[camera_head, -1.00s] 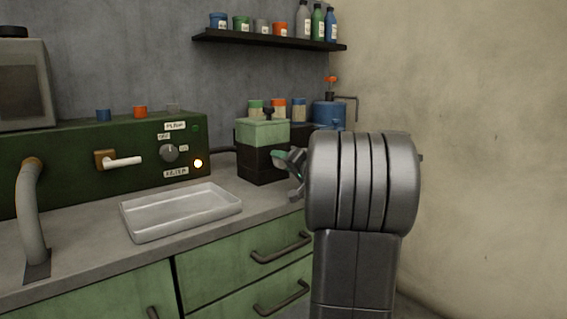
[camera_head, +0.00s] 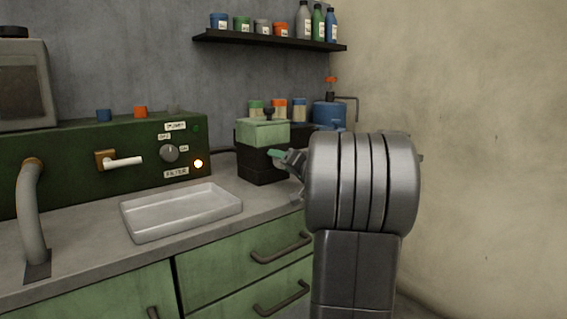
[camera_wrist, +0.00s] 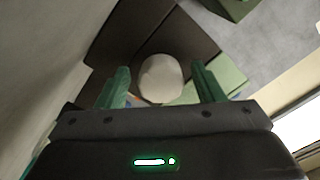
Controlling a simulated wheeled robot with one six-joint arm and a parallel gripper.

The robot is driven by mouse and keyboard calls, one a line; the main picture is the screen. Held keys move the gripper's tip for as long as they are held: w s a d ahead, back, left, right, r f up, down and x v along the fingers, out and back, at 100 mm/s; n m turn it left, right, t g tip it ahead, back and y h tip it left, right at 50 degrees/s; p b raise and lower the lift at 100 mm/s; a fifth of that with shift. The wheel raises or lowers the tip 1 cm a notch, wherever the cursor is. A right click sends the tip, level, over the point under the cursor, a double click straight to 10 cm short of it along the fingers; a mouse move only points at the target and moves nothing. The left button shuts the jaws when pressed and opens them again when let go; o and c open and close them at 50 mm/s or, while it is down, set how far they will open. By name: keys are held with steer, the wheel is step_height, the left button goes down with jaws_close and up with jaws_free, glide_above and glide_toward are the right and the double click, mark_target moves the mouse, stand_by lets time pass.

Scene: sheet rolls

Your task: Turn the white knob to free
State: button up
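A round white knob (camera_wrist: 161,79) shows in the wrist view, in front of a dark brown surface. My gripper (camera_wrist: 160,71) is open, with one green finger on each side of the knob. A gap shows between the knob and each finger, so it is not clamped; I cannot tell how deep the fingers reach around it. In the head view my gripper (camera_head: 279,155) is at the right end of the counter, close to a dark box with a green top (camera_head: 262,167). The white knob cannot be made out there. My arm covers the area to the right.
A pale tray (camera_head: 180,228) lies on the counter (camera_head: 90,252). A blue container (camera_head: 328,112) stands behind my arm. A shelf (camera_head: 270,40) holds jars and bottles.

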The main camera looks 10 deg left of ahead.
steer(key=shift+s+d+r, duration=0.1)
steer(key=shift+s+d, duration=0.2)
steer(key=shift+d, duration=0.15)
steer(key=p+v, duration=0.2)
steer(key=v, duration=1)
steer(key=shift+s+d, duration=0.3)
steer(key=shift+a, duration=0.1)
steer(key=b+x, duration=0.2)
steer(key=x, duration=1.1)
steer(key=shift+w+a, duration=0.25)
steer(key=shift+w, duration=0.1)
steer(key=shift+s+d, duration=0.1)
steer(key=shift+d, duration=0.05)
